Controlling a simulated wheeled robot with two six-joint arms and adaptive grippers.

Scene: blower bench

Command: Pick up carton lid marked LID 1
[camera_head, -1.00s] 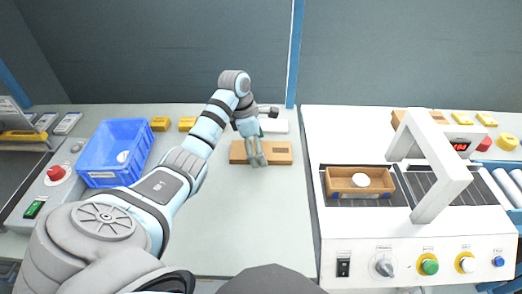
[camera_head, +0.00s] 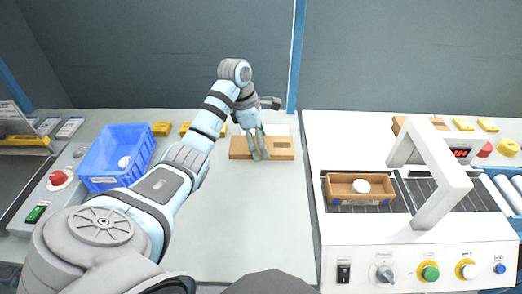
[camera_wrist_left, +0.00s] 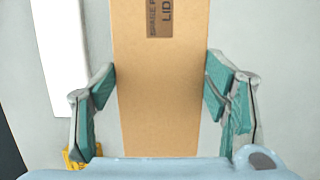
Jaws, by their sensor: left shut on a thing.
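The carton lid (camera_head: 283,149) is a flat tan cardboard piece, held slightly above the bench in the head view. In the left wrist view the lid (camera_wrist_left: 158,90) runs up between the fingers, with a dark printed label reading "LID"; its number is cut off at the top edge. My left gripper (camera_head: 260,156) points down and is shut on the lid across its width. Its teal-padded fingers (camera_wrist_left: 160,95) lie along both sides of the lid. My right gripper is not in view.
A blue bin (camera_head: 115,155) with a white item stands at left, near a red button (camera_head: 59,178). At right, an open carton (camera_head: 345,190) with a white round item sits on a conveyor before a white arch (camera_head: 455,185). The bench front is clear.

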